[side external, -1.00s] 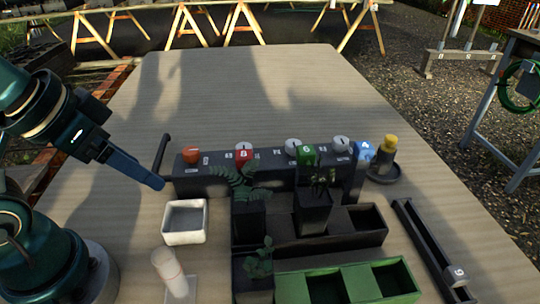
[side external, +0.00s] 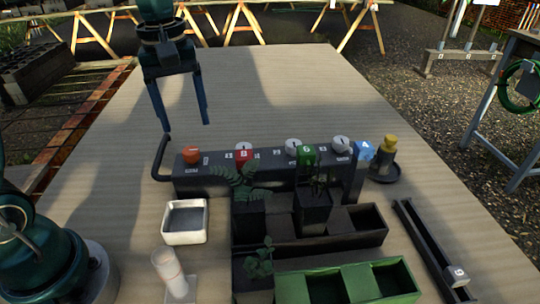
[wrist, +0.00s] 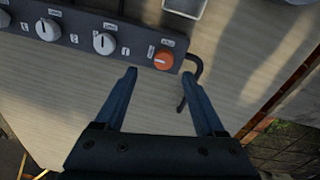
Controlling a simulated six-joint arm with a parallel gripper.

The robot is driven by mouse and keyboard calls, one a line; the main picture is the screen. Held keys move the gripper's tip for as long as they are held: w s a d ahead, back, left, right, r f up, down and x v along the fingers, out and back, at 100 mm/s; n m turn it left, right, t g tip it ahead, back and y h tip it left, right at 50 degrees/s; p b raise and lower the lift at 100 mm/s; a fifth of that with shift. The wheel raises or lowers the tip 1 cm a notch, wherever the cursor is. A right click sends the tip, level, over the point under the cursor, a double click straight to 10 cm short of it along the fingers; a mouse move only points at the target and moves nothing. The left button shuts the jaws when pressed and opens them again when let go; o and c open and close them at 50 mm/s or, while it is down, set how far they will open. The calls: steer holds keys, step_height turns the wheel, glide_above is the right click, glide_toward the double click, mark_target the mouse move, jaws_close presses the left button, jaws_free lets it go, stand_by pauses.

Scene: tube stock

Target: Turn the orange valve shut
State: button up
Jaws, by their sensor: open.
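The orange valve (side external: 191,155) is a round knob at the left end of a dark manifold bar (side external: 215,187). In the wrist view the orange valve (wrist: 163,60) sits at the bar's end, with a pale mark on its top. My gripper (side external: 188,128) is open and empty, its blue fingers pointing down. It is above and behind the left end of the bar, apart from the valve. In the wrist view my gripper (wrist: 160,73) has its two fingertips spread to either side of the valve's position, short of it. Nothing hides the valve.
A white tray (side external: 185,221) and potted plants (side external: 250,215) are in front. The table behind is clear.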

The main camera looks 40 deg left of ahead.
mark_target(190, 150)
steer(key=shift+w+a+f, duration=0.15)
steer(key=shift+a+f, duration=0.1)
steer(key=shift+f, duration=0.35)
steer(key=shift+a+f+g, duration=0.15)
steer(key=shift+f+g, duration=0.15)
steer(key=shift+f, duration=2.6)
jaws_close()
